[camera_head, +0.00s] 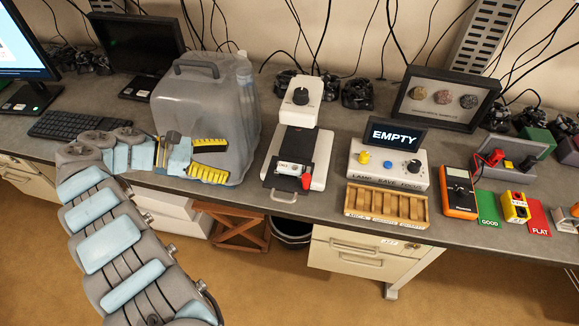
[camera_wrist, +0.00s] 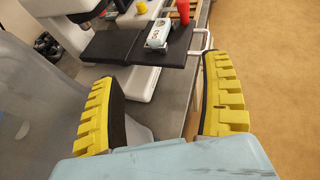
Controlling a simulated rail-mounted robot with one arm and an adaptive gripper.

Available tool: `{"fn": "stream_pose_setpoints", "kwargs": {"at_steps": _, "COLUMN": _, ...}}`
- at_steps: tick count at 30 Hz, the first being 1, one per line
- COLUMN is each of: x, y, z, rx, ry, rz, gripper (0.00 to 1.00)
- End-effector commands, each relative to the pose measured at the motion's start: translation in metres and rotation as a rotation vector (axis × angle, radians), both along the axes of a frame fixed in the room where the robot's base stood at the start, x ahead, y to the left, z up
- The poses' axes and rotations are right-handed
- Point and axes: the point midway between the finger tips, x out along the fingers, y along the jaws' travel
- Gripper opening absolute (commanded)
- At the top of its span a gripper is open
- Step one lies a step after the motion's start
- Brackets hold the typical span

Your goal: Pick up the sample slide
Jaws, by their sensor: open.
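The sample slide appears to be the small white labelled piece (camera_head: 290,168) lying on the pulled-out black tray (camera_head: 282,182) of the white microscope-like device (camera_head: 307,140). In the wrist view this piece (camera_wrist: 158,33) is at the top centre on the black tray (camera_wrist: 118,46), beyond the fingertips. My gripper (camera_head: 209,159) is left of the tray in the head view, in front of a translucent grey cover. Its yellow fingers are apart with nothing between them; the wrist view shows the gripper (camera_wrist: 158,78) open and empty too.
A red knob (camera_head: 298,181) stands beside the white piece. The translucent cover (camera_head: 190,105) rises close behind my gripper. A wooden slotted rack (camera_head: 386,207) and a control box with an "EMPTY" screen (camera_head: 395,133) stand right. A silver handle (camera_wrist: 204,42) juts from the tray's front.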

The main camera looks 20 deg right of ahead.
Motion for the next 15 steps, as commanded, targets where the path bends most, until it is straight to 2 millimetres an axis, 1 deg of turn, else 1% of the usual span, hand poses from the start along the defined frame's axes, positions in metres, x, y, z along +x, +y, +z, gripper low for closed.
{"fn": "stream_pose_setpoints", "kwargs": {"at_steps": 1, "x": 0.001, "y": -0.004, "z": 0.004, "rx": -0.006, "ry": -0.006, "rz": -0.005, "gripper": 0.8}}
{"fn": "stream_pose_setpoints", "kwargs": {"at_steps": 4, "x": 0.001, "y": -0.009, "z": 0.007, "rx": -0.009, "ry": -0.009, "rz": -0.009, "gripper": 0.8}}
{"fn": "stream_pose_setpoints", "kwargs": {"at_steps": 15, "x": -0.005, "y": -0.029, "z": 0.0, "rx": -0.006, "ry": -0.008, "rz": -0.008, "gripper": 0.8}}
